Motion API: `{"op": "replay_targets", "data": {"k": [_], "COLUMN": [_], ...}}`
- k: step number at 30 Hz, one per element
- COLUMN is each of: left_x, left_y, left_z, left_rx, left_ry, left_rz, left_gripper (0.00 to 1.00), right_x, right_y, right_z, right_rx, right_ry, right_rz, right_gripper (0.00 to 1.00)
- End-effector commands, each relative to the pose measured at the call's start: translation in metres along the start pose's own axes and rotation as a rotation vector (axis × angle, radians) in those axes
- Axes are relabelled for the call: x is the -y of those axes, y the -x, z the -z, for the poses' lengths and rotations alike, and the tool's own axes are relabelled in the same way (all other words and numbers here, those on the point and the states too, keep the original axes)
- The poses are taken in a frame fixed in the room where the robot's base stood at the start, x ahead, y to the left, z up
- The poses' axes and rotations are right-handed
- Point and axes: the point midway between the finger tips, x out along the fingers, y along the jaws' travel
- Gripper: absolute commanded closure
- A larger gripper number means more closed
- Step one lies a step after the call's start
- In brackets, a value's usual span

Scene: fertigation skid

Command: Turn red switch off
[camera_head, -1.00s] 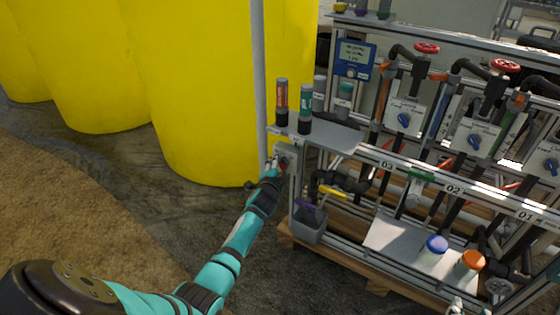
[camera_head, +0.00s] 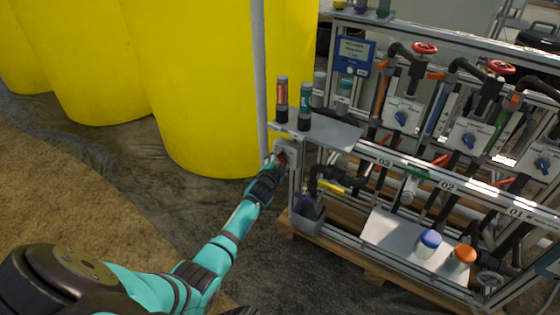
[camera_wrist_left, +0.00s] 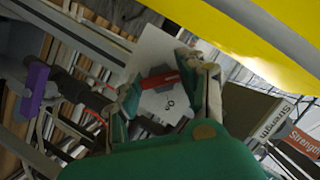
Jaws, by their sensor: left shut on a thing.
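The red switch (camera_wrist_left: 160,80) sits on a pale plate (camera_wrist_left: 152,50) with a small dark marking, at the left end of the skid frame. My left gripper (camera_wrist_left: 165,92) is at the plate, with its fingers closed on the red switch's handle in the left wrist view. In the head view my left gripper (camera_head: 278,163) reaches the grey switch box (camera_head: 287,150) below the shelf, and a little red shows beside the fingertips. The fingers hide part of the switch. My right gripper does not show clearly in either view.
Cylindrical bottles (camera_head: 304,108) stand on the shelf above. A grey bin (camera_head: 308,218) hangs below the switch. Yellow tanks (camera_head: 200,90) stand behind.

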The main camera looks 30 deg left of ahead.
Motion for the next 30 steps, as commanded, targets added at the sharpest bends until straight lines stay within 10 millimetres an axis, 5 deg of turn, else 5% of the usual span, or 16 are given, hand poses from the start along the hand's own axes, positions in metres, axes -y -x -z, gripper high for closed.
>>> {"op": "replay_targets", "data": {"k": [6, 7, 12, 23, 30], "left_x": [0.0, 0.0, 0.0, 0.0, -0.001], "left_y": [0.0, 0.0, 0.0, 0.004, 0.034], "left_z": [-0.002, -0.002, -0.001, -0.001, -0.002], "left_rx": [0.003, 0.003, 0.002, 0.001, 0.001], "left_ry": [0.002, 0.002, 0.001, 0.0, -0.001], "left_rz": [-0.001, -0.001, -0.001, 0.0, 0.0], "left_gripper": [0.92, 0.58, 0.37, 0.37, 0.37], "right_x": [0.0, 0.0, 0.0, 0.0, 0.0], "right_y": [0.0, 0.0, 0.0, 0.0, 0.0], "right_z": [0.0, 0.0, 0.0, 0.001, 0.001], "right_rx": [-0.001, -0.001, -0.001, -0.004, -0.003], "right_ry": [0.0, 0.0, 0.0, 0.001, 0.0], "right_rz": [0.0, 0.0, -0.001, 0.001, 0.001], "right_gripper": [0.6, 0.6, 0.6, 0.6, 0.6]}}
